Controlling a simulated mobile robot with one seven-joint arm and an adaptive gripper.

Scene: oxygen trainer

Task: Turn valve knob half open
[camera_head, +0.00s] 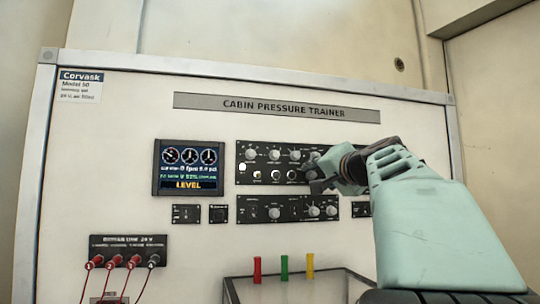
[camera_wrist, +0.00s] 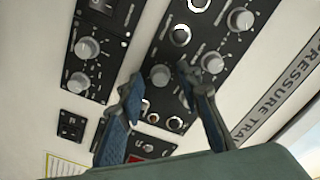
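The upper black control panel (camera_head: 240,151) carries a row of grey knobs, including a left one (camera_head: 250,154) and a middle one (camera_head: 295,155). My gripper (camera_head: 318,186) is at this panel's right end and hides part of it. In the wrist view my gripper (camera_wrist: 159,78) is open, its two blue-grey fingers apart. A round grey knob (camera_wrist: 160,75) shows between the fingertips, and another (camera_wrist: 212,62) lies just right of the right finger. I cannot tell whether the fingers touch a knob. Which knob is the valve knob cannot be read.
A lower black panel (camera_head: 293,209) has more knobs. A display reading LEVEL (camera_head: 187,168) is at left. A terminal block with red leads (camera_head: 128,250) is lower left. Red (camera_head: 257,269), green (camera_head: 284,267) and yellow (camera_head: 310,265) pieces stand by a dark-framed tray (camera_head: 235,292) below.

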